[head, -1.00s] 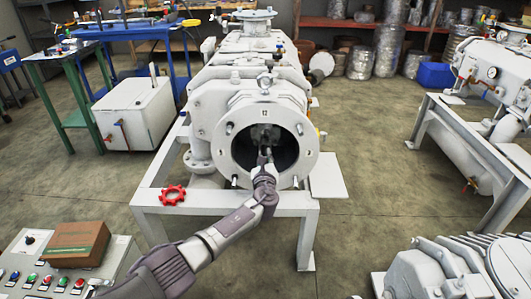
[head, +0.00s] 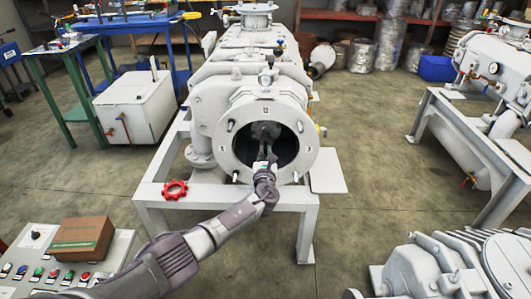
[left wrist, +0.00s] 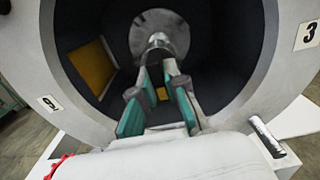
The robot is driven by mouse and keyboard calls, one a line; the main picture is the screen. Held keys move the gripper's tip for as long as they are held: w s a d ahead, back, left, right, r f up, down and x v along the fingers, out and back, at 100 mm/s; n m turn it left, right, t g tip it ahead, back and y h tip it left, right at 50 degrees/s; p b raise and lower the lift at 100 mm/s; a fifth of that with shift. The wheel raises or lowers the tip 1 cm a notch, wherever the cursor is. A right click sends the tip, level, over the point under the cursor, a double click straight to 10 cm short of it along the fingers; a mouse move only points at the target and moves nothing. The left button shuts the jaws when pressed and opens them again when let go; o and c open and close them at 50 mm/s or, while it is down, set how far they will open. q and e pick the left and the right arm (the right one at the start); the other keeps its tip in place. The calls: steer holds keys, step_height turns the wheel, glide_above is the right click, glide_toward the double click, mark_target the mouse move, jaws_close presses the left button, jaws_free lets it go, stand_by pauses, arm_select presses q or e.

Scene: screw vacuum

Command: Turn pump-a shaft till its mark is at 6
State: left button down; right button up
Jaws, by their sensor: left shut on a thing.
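The white pump (head: 250,100) has a round open flange (head: 233,160) facing me, with 12 at the top, 9 at the left and 3 at the right. Inside the dark opening is the metal shaft end (head: 266,131), seen in the left wrist view as a grey disc with a hub (left wrist: 160,28). My left gripper (head: 262,158) reaches into the opening from below. In the left wrist view its teal-padded fingers (left wrist: 158,68) are shut on the shaft's hub. The shaft's mark cannot be made out. My right gripper is not in view.
Studs (head: 236,176) stick out of the flange around the opening. A red handwheel (head: 175,189) is at the frame's left. A control panel (head: 115,250) with a brown box (head: 82,236) is at lower left. Open floor (head: 370,200) lies to the right.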

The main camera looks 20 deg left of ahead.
arm_select(q)
steer(key=shift+f, duration=0.15)
steer(key=c, duration=1.2)
jaws_free()
steer(key=v, duration=1.2)
